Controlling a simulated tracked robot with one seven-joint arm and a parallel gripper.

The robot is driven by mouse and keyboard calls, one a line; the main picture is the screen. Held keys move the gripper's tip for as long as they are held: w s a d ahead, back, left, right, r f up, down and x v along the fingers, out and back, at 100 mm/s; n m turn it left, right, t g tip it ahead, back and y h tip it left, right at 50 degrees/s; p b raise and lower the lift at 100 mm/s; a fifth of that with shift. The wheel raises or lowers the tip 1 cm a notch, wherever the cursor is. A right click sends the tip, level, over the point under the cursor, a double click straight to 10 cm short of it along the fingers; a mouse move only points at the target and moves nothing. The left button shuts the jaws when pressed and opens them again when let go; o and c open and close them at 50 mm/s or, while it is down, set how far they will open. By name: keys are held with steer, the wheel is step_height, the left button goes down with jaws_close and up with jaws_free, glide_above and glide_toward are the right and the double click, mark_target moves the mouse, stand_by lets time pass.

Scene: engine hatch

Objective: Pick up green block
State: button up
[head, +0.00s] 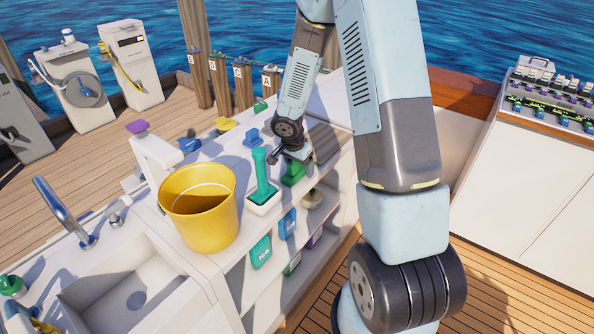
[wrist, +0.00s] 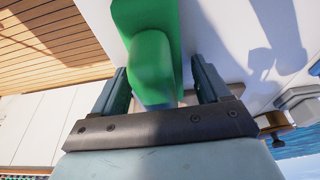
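The green block (head: 293,174) lies on the white counter near its front edge in the head view, just below my gripper (head: 296,155). In the wrist view the green block (wrist: 152,62) shows large, with a raised rounded part reaching between the two fingers of my gripper (wrist: 162,85). The fingers are apart, one on each side of it. A gap shows between the block and the right finger; the left finger is very near it. Whether the left finger touches it I cannot tell.
A green brush in a white holder (head: 263,200) stands close left of the block. A yellow bucket (head: 200,220) stands further left, beside the sink (head: 135,285). Blue blocks (head: 254,138) and a yellow piece (head: 225,124) lie behind.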

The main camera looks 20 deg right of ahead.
steer(key=c, duration=1.2)
steer(key=shift+o, duration=0.2)
steer(key=shift+r, duration=0.1)
steer(key=shift+r, duration=0.25)
steer(key=v, duration=0.3)
steer(key=shift+d+r, duration=0.25)
steer(key=shift+d, duration=0.1)
steer(key=s+a+r, duration=0.2)
steer(key=s+r, duration=0.7)
steer(key=s, duration=0.4)
steer(key=shift+s, duration=0.2)
